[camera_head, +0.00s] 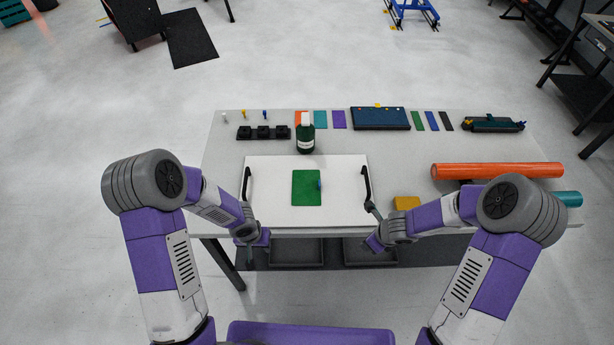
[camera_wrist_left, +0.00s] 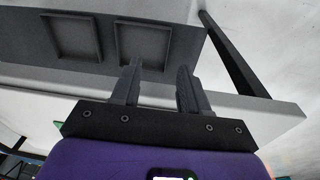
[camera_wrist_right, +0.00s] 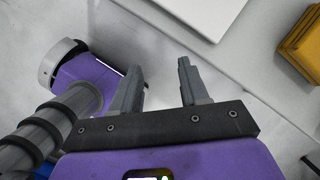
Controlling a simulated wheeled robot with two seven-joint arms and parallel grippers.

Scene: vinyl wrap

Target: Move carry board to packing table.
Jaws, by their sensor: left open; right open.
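The carry board is a white flat board (camera_head: 270,210) with a black handle on its left side (camera_head: 247,184) and another on its right side (camera_head: 366,184). My right gripper (camera_head: 372,212) is near the board's front right corner. Its open, empty fingers (camera_wrist_right: 158,85) point toward the board (camera_wrist_right: 205,12).
An orange roll (camera_head: 497,170) and a teal roll (camera_head: 568,199) lie on the right of the table (camera_head: 225,165). A yellow block (camera_head: 407,203) sits right of the board. A dark green bottle (camera_head: 305,138) stands behind it. Trays (camera_head: 295,254) are under the table.

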